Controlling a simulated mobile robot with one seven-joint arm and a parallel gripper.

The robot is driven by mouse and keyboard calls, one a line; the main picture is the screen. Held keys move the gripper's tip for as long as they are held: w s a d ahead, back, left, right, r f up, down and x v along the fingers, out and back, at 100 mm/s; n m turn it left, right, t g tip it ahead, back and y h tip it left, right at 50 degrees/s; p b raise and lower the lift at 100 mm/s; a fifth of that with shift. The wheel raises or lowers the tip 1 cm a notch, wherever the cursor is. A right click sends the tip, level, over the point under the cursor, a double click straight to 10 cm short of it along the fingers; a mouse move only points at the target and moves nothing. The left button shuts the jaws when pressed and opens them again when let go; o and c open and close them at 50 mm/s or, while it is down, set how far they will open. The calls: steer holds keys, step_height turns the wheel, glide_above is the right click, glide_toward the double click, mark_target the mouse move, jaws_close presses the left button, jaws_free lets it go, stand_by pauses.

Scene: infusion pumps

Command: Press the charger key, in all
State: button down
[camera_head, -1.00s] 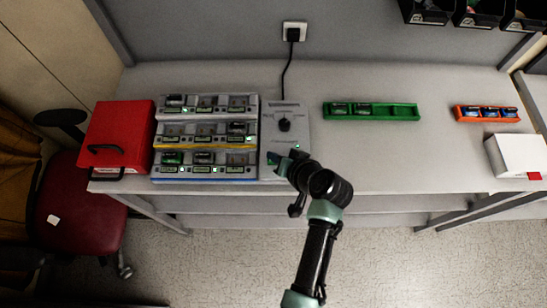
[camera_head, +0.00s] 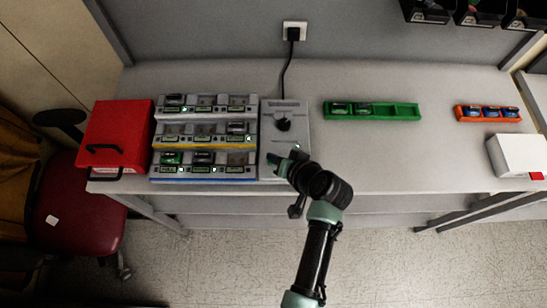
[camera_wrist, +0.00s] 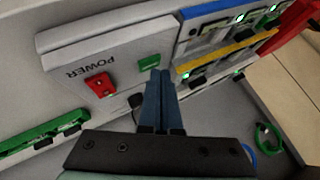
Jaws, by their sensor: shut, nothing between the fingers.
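The grey power box (camera_head: 273,112) stands at the right end of the charger racks (camera_head: 205,152), with a black plug and cable at its middle. In the wrist view its panel (camera_wrist: 125,50) carries the word POWER, a red switch (camera_wrist: 100,85) and a green key (camera_wrist: 149,62). My gripper (camera_head: 273,158) is over the front part of the box. In the wrist view my gripper (camera_wrist: 160,72) is shut and empty, its fingertips beside the green key. I cannot tell whether they touch it. The fingers and wrist hide part of the box front.
A red case (camera_head: 118,132) stands left of the racks. A green tray (camera_head: 395,111) with two modules, an orange tray (camera_head: 487,113) and a white box (camera_head: 518,155) are to the right. The cable runs to a wall socket (camera_head: 294,31). The table's middle right is clear.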

steer(key=shift+f+b, duration=0.35)
steer(key=shift+f, duration=0.05)
stand_by(0.5)
steer(key=shift+r+p, duration=0.75)
steer(key=shift+r, duration=0.05)
step_height(320, 180, up, 5)
steer(key=p, duration=0.4)
steer(key=shift+r+p, duration=0.1)
steer(key=shift+p, duration=0.2)
stand_by(0.5)
